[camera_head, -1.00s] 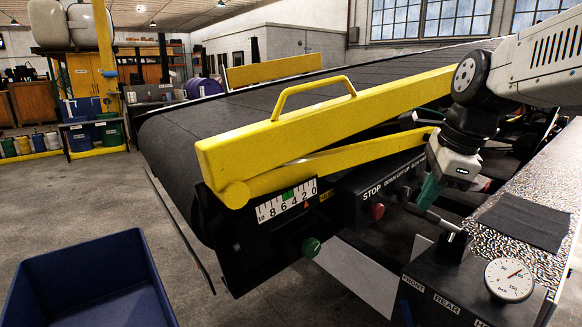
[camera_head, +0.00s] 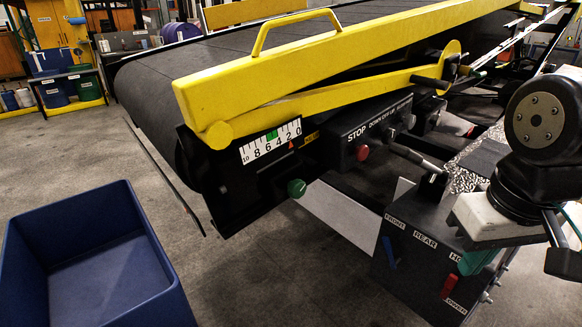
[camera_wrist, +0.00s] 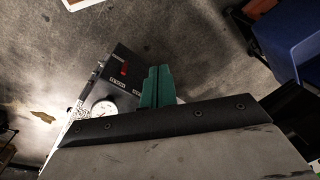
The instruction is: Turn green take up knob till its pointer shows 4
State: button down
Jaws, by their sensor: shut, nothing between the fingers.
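The green take-up knob (camera_head: 296,188) sits on the black end bracket of the belt frame, below a white scale (camera_head: 271,141) marked 10 to 0. A small red pointer (camera_head: 291,144) under the scale stands near 2; its exact reading is too small to tell. A green patch on the scale lies around 4 to 6. My gripper (camera_head: 478,262) is at the lower right, well away from the knob and partly hidden behind my wrist. In the wrist view its teal fingers (camera_wrist: 157,87) are together and empty, over the floor and a control box. The knob is not visible there.
A yellow guard (camera_head: 300,70) with a handle runs above the scale. A control panel with a red STOP button (camera_head: 362,153) is right of the knob. A blue bin (camera_head: 90,260) stands left on the floor.

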aim_at(297, 188)
jog(key=u, duration=1)
jog(key=k, duration=0.7)
jog(key=z, duration=0.95)
